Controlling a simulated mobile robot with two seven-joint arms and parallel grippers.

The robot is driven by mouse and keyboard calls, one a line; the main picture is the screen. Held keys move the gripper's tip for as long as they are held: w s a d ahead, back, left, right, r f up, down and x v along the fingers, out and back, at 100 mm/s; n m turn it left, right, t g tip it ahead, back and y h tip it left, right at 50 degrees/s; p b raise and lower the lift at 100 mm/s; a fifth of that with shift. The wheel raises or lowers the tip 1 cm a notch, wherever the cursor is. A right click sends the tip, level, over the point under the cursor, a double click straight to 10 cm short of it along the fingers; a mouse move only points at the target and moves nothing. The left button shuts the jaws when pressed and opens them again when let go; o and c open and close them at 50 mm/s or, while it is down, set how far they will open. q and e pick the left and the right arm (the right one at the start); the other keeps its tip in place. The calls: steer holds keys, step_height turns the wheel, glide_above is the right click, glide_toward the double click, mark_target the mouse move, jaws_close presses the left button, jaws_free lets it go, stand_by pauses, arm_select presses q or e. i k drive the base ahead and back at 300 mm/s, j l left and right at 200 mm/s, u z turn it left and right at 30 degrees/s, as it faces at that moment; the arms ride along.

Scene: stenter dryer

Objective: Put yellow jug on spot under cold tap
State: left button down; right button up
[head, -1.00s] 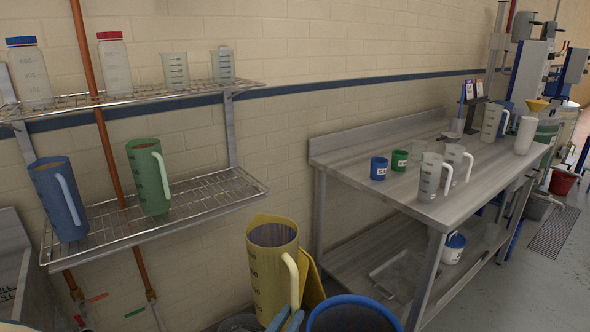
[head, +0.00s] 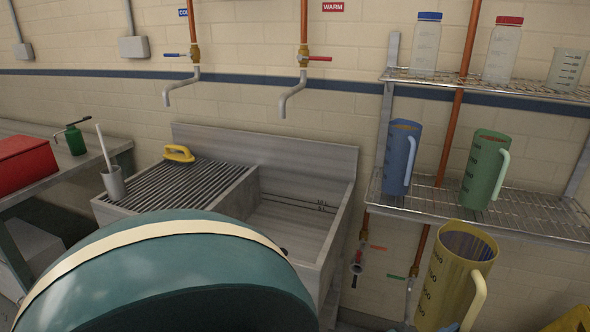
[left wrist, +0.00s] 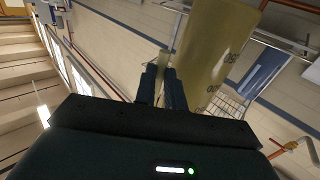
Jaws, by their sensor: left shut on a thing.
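The yellow jug (head: 458,268) is upright at the lower right of the head view, in front of the wire shelf. Its handle faces right. My left gripper (left wrist: 162,88) is shut on the jug's handle in the left wrist view, where the jug's wall (left wrist: 212,45) fills the upper middle. The cold tap (head: 193,70), with a blue lever and a partly hidden label, is on the wall at upper left. Its spout hangs above a ribbed drainboard (head: 185,192). No marked spot shows there. My right gripper is not in view.
A yellow-handled brush (head: 178,153) lies at the drainboard's back; a grey cup (head: 114,183) stands at its left edge. The warm tap (head: 303,60) is over the sink basin (head: 300,225). Blue (head: 401,158) and green jugs (head: 485,170) stand on the shelf.

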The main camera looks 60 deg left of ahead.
mark_target(182, 184)
steer(key=k+j+u, duration=0.3)
steer(key=j, duration=0.2)
steer(key=k+j+u, duration=0.15)
steer(key=j, duration=0.15)
steer(key=k+j, duration=0.15)
steer(key=j, duration=0.3)
steer(key=k+j+u, duration=0.1)
steer(key=j, duration=0.3)
steer(key=k+j, duration=0.2)
steer(key=j, duration=0.25)
steer(key=k+j, duration=0.1)
steer(key=j, duration=0.35)
steer(key=k+j+u, duration=0.1)
steer(key=j, duration=0.35)
steer(key=i+j, duration=0.2)
steer(key=i+j+z, duration=0.1)
steer(key=i, duration=0.3)
steer(key=j, duration=0.1)
